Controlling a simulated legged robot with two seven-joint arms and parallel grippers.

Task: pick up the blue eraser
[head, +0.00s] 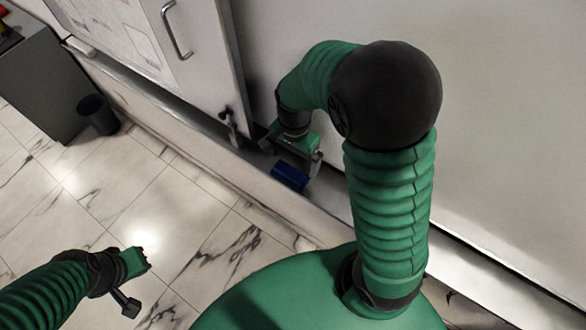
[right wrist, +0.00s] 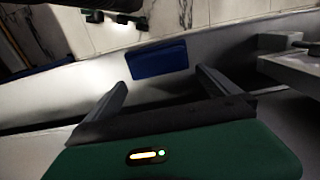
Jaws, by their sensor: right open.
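The blue eraser (head: 290,176) lies on the narrow light ledge below the board in the head view. In the right wrist view the blue eraser (right wrist: 159,61) sits just beyond the fingertips, roughly centred between them. My right gripper (head: 293,163) is open and empty, close behind the eraser; its two fingers (right wrist: 161,78) stand wide apart. Whether they touch the eraser is unclear. My left gripper (head: 137,282) is low at the left, over the floor and far from the eraser; its jaws are not clear.
A hinged panel with a handle (head: 178,30) stands at the upper left, beside the ledge (head: 190,140). A dark bin (head: 97,114) and grey cabinet (head: 42,88) stand on the marble floor (head: 140,205). In the right wrist view a pale block (right wrist: 285,42) is at the right.

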